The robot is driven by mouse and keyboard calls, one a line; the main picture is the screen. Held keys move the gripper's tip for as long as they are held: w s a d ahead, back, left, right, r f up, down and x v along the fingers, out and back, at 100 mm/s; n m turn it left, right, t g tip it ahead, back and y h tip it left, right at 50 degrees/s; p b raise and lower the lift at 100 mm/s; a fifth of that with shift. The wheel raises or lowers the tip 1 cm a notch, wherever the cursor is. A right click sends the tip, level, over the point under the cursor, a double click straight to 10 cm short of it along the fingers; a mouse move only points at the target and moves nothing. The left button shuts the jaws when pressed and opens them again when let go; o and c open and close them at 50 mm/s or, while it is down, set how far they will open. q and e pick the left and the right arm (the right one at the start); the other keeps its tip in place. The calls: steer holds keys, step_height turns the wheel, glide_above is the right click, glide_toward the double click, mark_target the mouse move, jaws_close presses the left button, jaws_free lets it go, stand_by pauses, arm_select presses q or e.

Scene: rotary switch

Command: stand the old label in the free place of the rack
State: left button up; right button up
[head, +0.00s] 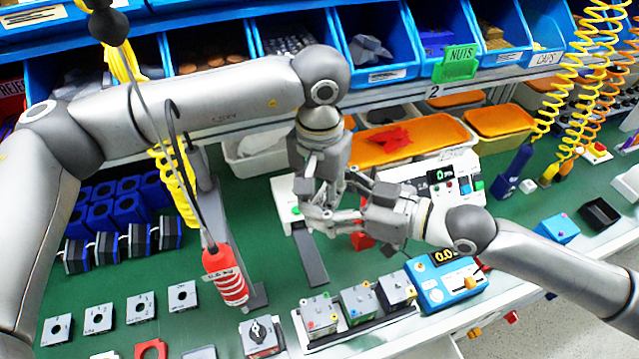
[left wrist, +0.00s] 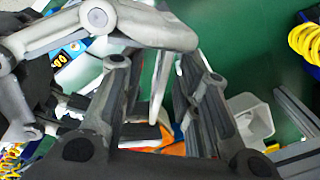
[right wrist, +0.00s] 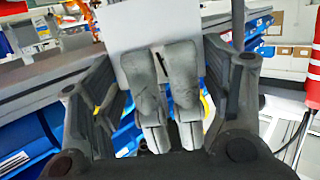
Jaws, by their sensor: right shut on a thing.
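A pale flat plate (right wrist: 150,42), which I take to be the old label, stands face-on at my right fingertips in the right wrist view. My right gripper (right wrist: 163,75) is shut on it. The plate also shows nearly edge-on as a thin pale strip in the left wrist view (left wrist: 160,85). It lies between the spread fingers of my left gripper (left wrist: 165,75), which is open with gaps beside it. In the head view, my left gripper (head: 318,200) and right gripper (head: 362,207) meet above the bench and mostly hide the plate. I cannot make out the rack surely.
A red hanging cylinder (head: 226,278) is left of the grippers. Square plates with holes (head: 140,307) lie front left. A tray with several switch boxes (head: 358,302) and a blue meter (head: 445,283) stand in front. Orange-topped bins (head: 415,140) line the back.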

arm_select(q)
steer(key=shift+c, duration=0.4)
jaws_close()
arm_select(e)
steer(key=o, duration=0.9)
steer(key=shift+d, duration=0.1)
steer(key=shift+s+d+f+m+t, duration=0.1)
steer(key=shift+d+m+t, duration=0.2)
steer(key=shift+t, duration=0.1)
steer(key=shift+d+f+m+t+h, duration=0.3)
steer(key=shift+d+m+t+h, duration=1)
steer(key=shift+d+m+h, duration=1)
steer(key=shift+d+f+m+t+h, duration=0.25)
steer(key=shift+d+m+t+h, duration=1.15)
steer(key=shift+d+h, duration=1.05)
steer(key=shift+d+f+m+t+h, duration=0.3)
steer(key=shift+d+m+t+h, duration=0.9)
steer(key=shift+d+m+h, duration=1.25)
